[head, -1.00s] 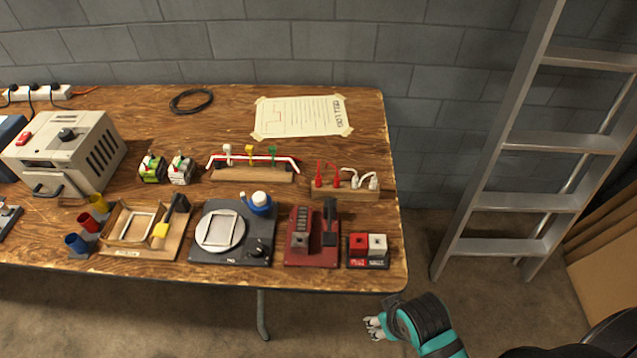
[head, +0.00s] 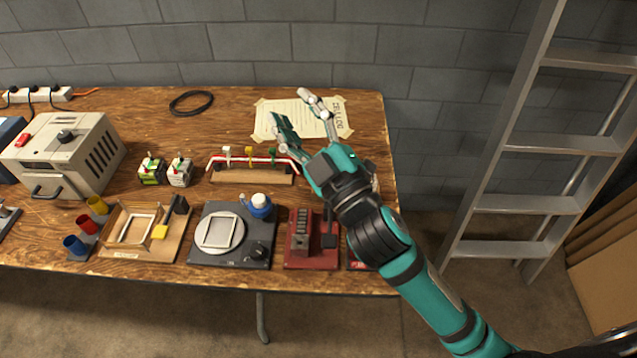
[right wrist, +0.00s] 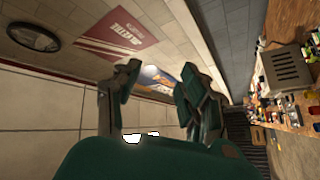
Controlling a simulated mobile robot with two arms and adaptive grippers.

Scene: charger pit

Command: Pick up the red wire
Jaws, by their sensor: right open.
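A red wire (head: 240,156) with white ends runs along the top of a long wooden rack (head: 250,177), between white, yellow and green clips. The right block, whose short red and white plug leads showed earlier, is now mostly hidden behind my right arm. My right gripper (head: 290,106) is open and empty, raised above the table, its fingers in front of the paper sheet in the picture. Its two spread fingers also show in the right wrist view (right wrist: 160,78). My left gripper is not in view.
A paper sheet (head: 265,125) and a black cable coil (head: 190,102) lie at the back of the table. A red fixture (head: 300,255), a dark round-plate fixture (head: 225,255) and a grey box (head: 65,150) also stand there. A ladder (head: 540,145) leans at right.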

